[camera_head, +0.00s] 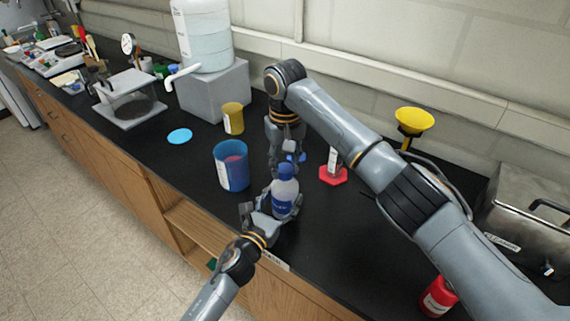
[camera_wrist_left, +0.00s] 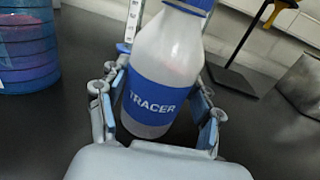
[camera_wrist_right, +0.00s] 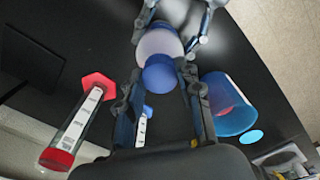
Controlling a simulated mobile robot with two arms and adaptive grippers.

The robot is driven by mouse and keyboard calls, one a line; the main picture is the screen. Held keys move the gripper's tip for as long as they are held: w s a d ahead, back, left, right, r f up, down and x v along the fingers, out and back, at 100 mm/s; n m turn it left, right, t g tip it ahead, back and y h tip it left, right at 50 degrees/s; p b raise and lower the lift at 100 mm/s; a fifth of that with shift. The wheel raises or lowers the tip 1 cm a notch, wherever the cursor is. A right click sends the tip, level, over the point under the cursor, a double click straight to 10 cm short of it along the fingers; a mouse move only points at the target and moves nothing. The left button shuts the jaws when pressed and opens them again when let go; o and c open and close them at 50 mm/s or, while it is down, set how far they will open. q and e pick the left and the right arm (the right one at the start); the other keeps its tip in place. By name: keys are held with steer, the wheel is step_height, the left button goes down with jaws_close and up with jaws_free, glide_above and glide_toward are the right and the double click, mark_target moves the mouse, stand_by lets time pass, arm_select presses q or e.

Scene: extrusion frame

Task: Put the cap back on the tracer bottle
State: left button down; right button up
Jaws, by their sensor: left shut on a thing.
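The tracer bottle (camera_head: 284,197) is whitish with a blue TRACER label and stands upright near the bench's front edge. My left gripper (camera_head: 268,207) is shut around its body; both fingers flank the label in the left wrist view (camera_wrist_left: 160,112). The blue cap (camera_head: 286,170) is on the bottle's neck; its lower edge shows in the left wrist view (camera_wrist_left: 192,4). My right gripper (camera_head: 284,158) points down just behind the cap. In the right wrist view its fingers are apart, with the cap (camera_wrist_right: 161,76) between or just beyond their tips; contact is unclear.
A blue open cup (camera_head: 231,168) with pinkish contents stands left of the bottle. A red-based cylinder (camera_head: 333,174) and a small blue-based item (camera_head: 297,157) stand behind. A red container (camera_head: 438,297) stands front right.

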steer(key=o, duration=0.4)
steer(key=shift+o, duration=0.2)
steer(key=shift+r, duration=2.3)
steer(key=shift+c, duration=0.3)
steer(key=n, duration=0.1)
steer(key=r+n, duration=0.1)
steer(key=n, duration=0.1)
steer(key=r+n, duration=0.1)
steer(key=n, duration=0.1)
steer(key=shift+a, duration=0.1)
steer(key=n, duration=0.2)
steer(key=r+n, duration=0.1)
steer(key=n, duration=0.3)
steer(key=shift+r, duration=0.25)
